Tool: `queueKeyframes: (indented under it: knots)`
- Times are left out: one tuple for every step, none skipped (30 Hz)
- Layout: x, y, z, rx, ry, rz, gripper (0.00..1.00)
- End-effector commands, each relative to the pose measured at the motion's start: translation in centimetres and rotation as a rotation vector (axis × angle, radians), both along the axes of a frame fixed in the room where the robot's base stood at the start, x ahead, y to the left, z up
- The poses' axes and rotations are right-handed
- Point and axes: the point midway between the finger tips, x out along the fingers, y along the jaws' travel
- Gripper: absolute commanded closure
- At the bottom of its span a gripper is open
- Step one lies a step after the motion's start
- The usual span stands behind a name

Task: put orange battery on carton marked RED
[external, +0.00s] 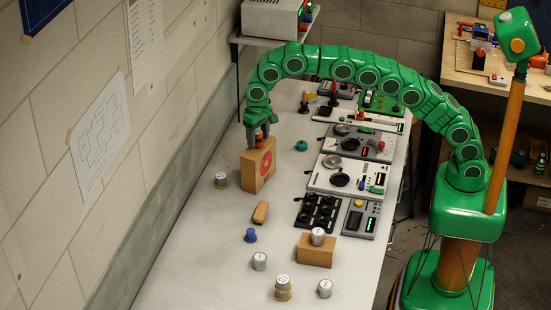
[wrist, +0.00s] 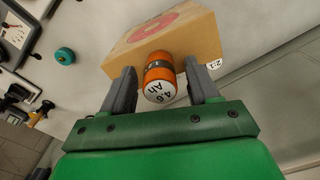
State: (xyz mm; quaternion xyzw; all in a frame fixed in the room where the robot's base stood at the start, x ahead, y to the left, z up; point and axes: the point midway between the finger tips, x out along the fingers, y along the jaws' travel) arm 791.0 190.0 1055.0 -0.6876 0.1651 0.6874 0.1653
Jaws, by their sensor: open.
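The tan carton (external: 254,178) with a red ring mark on its face stands on the bench near the wall. It also fills the top of the wrist view (wrist: 190,42). The orange battery (wrist: 160,72) has a dark band and a white lettered end. It is upright at the carton's top, apparently resting on it. My gripper (external: 259,136) is right above the carton, pointing down. In the wrist view its fingers (wrist: 160,84) are open on both sides of the battery, with small gaps. The battery is mostly hidden by the fingers in the external view.
A silver-topped can (external: 221,180) stands just left of the carton. A tan block (external: 261,212), a blue knob (external: 250,235), several cans and a smaller carton (external: 315,252) are nearer. Instrument panels (external: 345,176) line the right side. A teal knob (external: 301,145) lies between.

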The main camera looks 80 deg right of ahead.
Motion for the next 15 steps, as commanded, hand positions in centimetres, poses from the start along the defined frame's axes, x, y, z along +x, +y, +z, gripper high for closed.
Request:
queueKeyframes:
  knots:
    - [0.0,0.0,0.0,0.000,0.000,0.000,0.40]
    - [0.0,0.0,0.0,0.000,0.000,0.000,0.40]
    - [0.0,0.0,0.1,0.000,0.000,0.000,0.40]
    - [0.0,0.0,0.1,0.000,0.000,0.000,0.40]
    - [0.0,0.0,0.2,0.000,0.000,0.000,0.40]
    - [0.0,0.0,0.3,0.000,0.000,0.000,0.40]
    - [0.0,0.0,0.5,0.000,0.000,0.000,0.40]
    - [0.0,0.0,0.6,0.000,0.000,0.000,0.40]
    - [0.0,0.0,0.9,0.000,0.000,0.000,0.40]
    - [0.0,0.0,1.1,0.000,0.001,0.000,0.40]
    - [0.0,0.0,1.3,0.000,0.001,0.000,0.40]
    - [0.0,0.0,1.7,0.000,0.001,0.000,0.40]
    - [0.0,0.0,2.0,0.000,0.001,0.000,0.40]
    - [0.0,0.0,2.4,0.000,0.000,0.000,0.40]
    - [0.1,0.0,2.9,0.001,-0.003,0.000,0.40]
